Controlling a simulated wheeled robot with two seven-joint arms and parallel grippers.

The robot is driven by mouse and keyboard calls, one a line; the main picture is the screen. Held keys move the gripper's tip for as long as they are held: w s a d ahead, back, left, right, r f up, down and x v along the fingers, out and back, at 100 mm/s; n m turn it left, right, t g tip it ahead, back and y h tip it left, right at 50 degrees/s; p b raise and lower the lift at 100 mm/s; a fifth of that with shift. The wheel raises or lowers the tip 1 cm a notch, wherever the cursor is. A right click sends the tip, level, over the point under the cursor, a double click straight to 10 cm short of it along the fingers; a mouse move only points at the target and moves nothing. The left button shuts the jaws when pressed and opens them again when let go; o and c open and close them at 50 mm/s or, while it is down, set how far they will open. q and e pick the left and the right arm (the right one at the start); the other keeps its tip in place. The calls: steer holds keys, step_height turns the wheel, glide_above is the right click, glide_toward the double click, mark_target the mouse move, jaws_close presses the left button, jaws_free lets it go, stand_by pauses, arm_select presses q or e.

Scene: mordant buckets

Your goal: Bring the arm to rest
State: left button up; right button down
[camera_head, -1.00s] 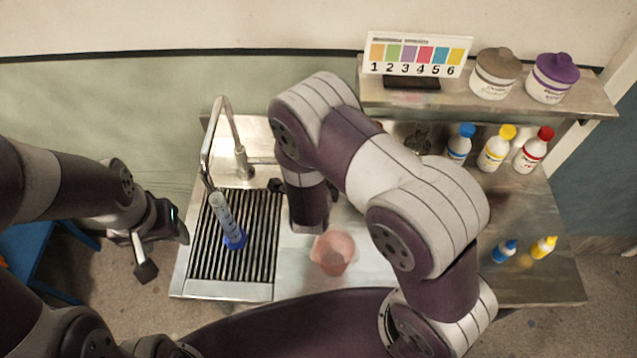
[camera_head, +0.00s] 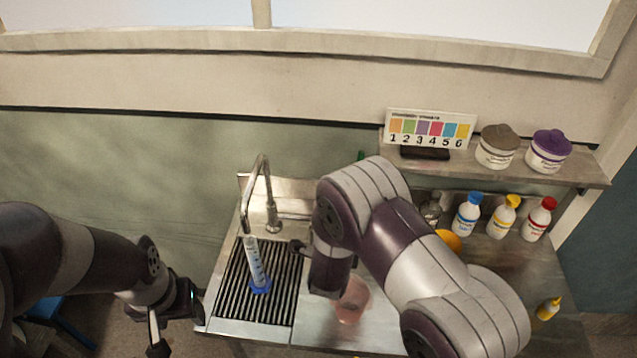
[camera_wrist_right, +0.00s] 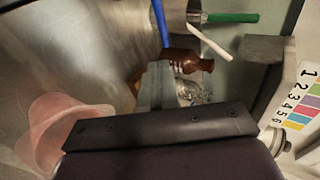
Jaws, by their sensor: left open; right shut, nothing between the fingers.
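My left arm comes in from the left in the head view. Its gripper (camera_head: 179,328) hangs open and empty beside the front left corner of the sink unit (camera_head: 222,328). My right arm (camera_head: 400,245) arches over the right of the sink, bent at the elbow, with its forearm pointing down. The forearm hides my right gripper's fingers in the head view. In the right wrist view a dark bar of my own arm fills the lower middle, and no fingers show. A pink beaker (camera_head: 351,301) stands close by this forearm; it also shows in the wrist view (camera_wrist_right: 62,128).
A measuring cylinder with a blue base (camera_head: 256,268) stands on the ribbed drainer near the tap (camera_head: 262,180). Capped bottles (camera_head: 467,214) stand at the right. A shelf (camera_head: 560,175) above holds two lidded jars and a numbered colour card (camera_head: 430,130). A brown bottle (camera_wrist_right: 190,62) shows in the wrist view.

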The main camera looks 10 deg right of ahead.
arm_select(q)
step_height(320, 180, down, 8)
steer(key=b, duration=0.8)
steer(key=shift+w, duration=0.15)
arm_select(e)
steer(key=s+d+r+n+g+y, duration=0.2)
steer(key=s+n+g, duration=0.2)
steer(key=s+n, duration=0.5)
steer(key=s+d+r+n+g+y, duration=0.1)
steer(key=s+n+g, duration=0.3)
steer(key=s+n, duration=0.6)
steer(key=d+r+n, duration=0.1)
steer(key=n, duration=0.2)
steer(key=shift+d+g+y, duration=0.3)
steer(key=shift+y, duration=0.1)
arm_select(q)
steer(key=shift+d, duration=0.1)
arm_select(e)
steer(key=shift+r, duration=0.1)
